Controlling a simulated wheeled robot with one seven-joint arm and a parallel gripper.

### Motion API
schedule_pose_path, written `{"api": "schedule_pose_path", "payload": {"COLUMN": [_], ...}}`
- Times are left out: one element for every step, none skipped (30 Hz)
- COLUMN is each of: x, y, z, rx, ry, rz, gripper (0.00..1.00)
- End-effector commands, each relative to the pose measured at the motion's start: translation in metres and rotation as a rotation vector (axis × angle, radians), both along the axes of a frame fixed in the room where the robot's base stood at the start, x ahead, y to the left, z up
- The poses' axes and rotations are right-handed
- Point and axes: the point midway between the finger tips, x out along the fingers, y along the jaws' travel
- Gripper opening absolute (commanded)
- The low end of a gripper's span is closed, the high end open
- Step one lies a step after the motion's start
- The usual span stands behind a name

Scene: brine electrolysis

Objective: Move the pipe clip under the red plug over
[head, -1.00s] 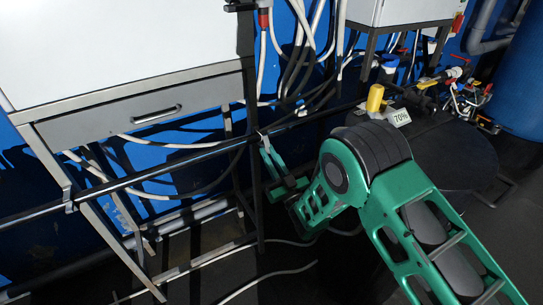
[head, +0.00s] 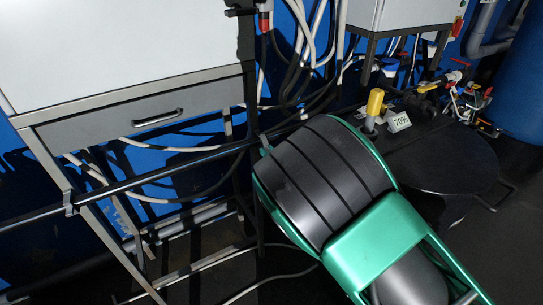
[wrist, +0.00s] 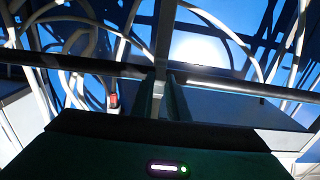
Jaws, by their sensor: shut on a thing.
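The red plug (head: 264,20) hangs at the top, beside the cabinet's right edge. A small red piece, perhaps the same plug, shows in the wrist view (wrist: 113,100), left of my fingers. My gripper (wrist: 160,98) is at the dark pipe (wrist: 100,68), its two green fingers shut on a narrow grey piece, which looks like the pipe clip (wrist: 159,82). Whether the clip still sits around the pipe is unclear. In the head view my arm hides the gripper and the held clip. The dark pipe (head: 160,177) runs left from behind my arm.
Another clip (head: 69,203) sits on the pipe near the cabinet's left leg. The white cabinet (head: 120,50) with a grey drawer (head: 150,117) stands at left. Loose hoses (head: 300,60) hang behind. A black drum (head: 450,165) with a yellow-topped fitting (head: 375,102) is at right.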

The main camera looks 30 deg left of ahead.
Motion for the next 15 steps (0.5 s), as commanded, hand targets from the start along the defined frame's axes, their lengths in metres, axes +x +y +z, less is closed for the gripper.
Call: {"api": "schedule_pose_path", "payload": {"x": [0.0003, 0.0007, 0.0010, 0.0010, 0.0009, 0.0010, 0.0011, 0.0011, 0.0011, 0.0011, 0.0011, 0.0012, 0.0012, 0.0012, 0.0011], "y": [-0.0008, -0.0010, -0.0013, -0.0013, -0.0013, -0.0013, -0.0014, -0.0014, -0.0014, -0.0015, -0.0015, -0.0015, -0.0015, -0.0015, -0.0015], "z": [0.0000, 0.0006, 0.0012, 0.0015, 0.0016, 0.0018, 0.0018, 0.0019, 0.0020, 0.0021, 0.0022, 0.0023, 0.0024, 0.0024, 0.0025], "rx": [-0.009, -0.012, -0.013, -0.014, -0.015, -0.015, -0.015, -0.015, -0.014, -0.014, -0.014, -0.014, -0.013, -0.013, -0.013], "ry": [0.002, 0.004, 0.005, 0.005, 0.006, 0.006, 0.006, 0.007, 0.006, 0.006, 0.006, 0.006, 0.006, 0.006, 0.006], "rz": [-0.002, -0.002, -0.003, -0.003, -0.003, -0.003, -0.003, -0.003, -0.003, -0.003, -0.003, -0.003, -0.003, -0.003, -0.003], "gripper": [0.00, 0.00, 0.00, 0.00, 0.00, 0.00, 0.00, 0.00, 0.00, 0.00, 0.00, 0.00, 0.16, 0.23, 0.33]}}
